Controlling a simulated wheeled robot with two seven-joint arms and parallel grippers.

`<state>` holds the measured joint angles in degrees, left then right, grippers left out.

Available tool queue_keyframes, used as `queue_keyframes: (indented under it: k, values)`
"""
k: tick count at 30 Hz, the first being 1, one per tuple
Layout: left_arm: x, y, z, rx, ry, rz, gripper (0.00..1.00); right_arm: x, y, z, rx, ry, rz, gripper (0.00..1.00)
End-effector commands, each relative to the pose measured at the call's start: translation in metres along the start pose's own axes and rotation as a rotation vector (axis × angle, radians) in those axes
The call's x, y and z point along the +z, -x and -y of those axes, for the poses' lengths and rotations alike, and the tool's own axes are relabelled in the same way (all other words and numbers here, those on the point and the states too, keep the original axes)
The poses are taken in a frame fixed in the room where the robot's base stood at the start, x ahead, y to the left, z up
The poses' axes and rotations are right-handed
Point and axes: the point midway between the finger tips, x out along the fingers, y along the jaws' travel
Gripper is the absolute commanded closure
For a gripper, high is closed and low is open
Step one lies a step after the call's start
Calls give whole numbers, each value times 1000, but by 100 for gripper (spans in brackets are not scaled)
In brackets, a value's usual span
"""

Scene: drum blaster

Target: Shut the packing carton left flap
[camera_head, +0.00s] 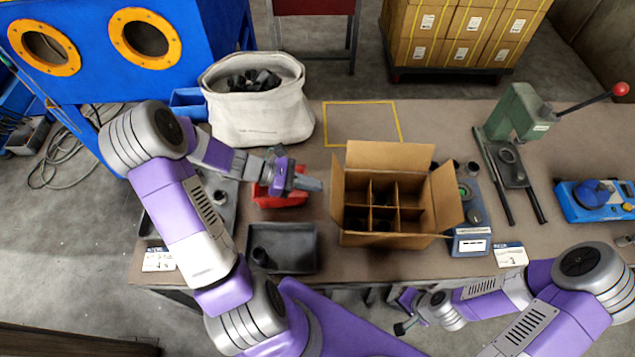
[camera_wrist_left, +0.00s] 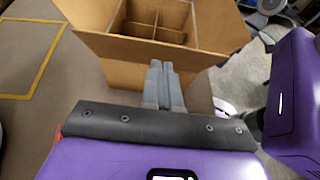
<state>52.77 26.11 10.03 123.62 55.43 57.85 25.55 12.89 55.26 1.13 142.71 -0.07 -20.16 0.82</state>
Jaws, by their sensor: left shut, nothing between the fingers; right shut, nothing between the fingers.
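The packing carton (camera_head: 390,238) stands open on the table, with dividers inside. Its left flap (camera_head: 337,188) stands up along the left side, tilted a little outward. It also shows as a brown panel (camera_wrist_left: 135,50) in the left wrist view. My left gripper (camera_head: 314,184) is shut and empty, just left of that flap. In the left wrist view its closed fingers (camera_wrist_left: 160,72) point at the flap's outer face; I cannot tell whether they touch. The back flap (camera_head: 390,155) and right flap (camera_head: 446,195) are open. My right gripper (camera_head: 402,327) is shut and empty near the front edge.
A red bin (camera_head: 280,200) lies below my left gripper, and a dark tray (camera_head: 284,248) is left of the carton. A blue device (camera_head: 471,240) stands close on the carton's right. A yellow outlined area (camera_head: 362,122) behind is clear.

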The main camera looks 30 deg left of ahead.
Motion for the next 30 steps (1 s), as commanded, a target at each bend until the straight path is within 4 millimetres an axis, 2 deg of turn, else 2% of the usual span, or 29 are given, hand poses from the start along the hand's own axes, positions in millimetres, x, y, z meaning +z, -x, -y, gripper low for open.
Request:
queue_keyframes:
  k: [7, 19, 30]
  values:
    - [12, -12, 0, 0, 0, -1, 100, 0, 1, 0, 0, 0, 0, 100]
    - [13, -12, 0, 0, 0, -5, 100, 0, 2, 1, 0, 0, 0, 100]
    - [20, -14, 0, 4, 2, -69, 100, 0, 13, 5, 0, 0, 0, 100]
